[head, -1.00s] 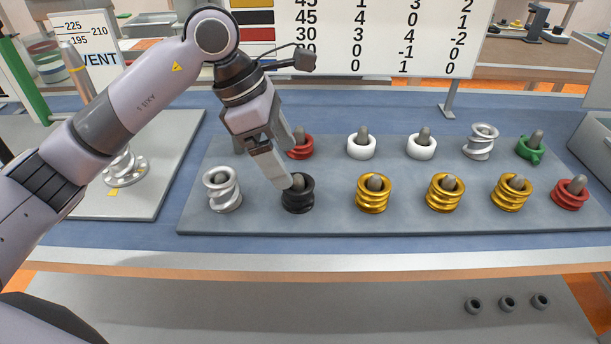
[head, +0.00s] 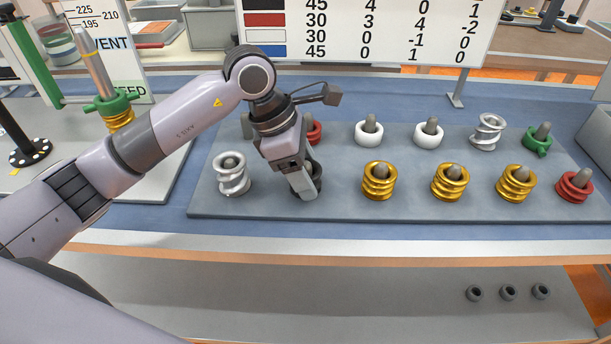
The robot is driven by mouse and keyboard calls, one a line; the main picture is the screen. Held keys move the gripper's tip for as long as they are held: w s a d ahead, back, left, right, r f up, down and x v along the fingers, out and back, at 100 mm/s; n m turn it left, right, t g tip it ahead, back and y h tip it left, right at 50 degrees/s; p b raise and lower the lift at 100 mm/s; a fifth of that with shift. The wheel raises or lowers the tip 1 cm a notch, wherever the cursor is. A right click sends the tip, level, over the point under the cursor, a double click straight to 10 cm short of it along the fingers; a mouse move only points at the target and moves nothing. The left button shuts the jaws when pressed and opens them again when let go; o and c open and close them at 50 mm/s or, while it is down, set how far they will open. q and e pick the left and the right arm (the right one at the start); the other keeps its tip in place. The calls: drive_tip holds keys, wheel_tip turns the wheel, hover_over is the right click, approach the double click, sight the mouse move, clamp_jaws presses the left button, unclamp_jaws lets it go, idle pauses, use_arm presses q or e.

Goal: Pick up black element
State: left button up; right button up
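The black element (head: 318,172) is in the front row of the grey board, between a silver element and a gold one. My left gripper (head: 303,193) points down at it, and its fingers cover most of it. Only a dark part shows at the right of the fingers. From this angle I cannot tell whether the fingers are around it, touching it or closed on it. My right gripper is not in view.
On the grey board (head: 420,206), a silver element (head: 231,178) stands left of my gripper and a gold element (head: 379,184) right of it. A red element (head: 314,131) is just behind. A shaft stand with green (head: 108,103) and gold pieces is at left.

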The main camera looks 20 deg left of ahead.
use_arm(q)
drive_tip(key=c, duration=0.4)
drive_tip(key=shift+r, duration=0.1)
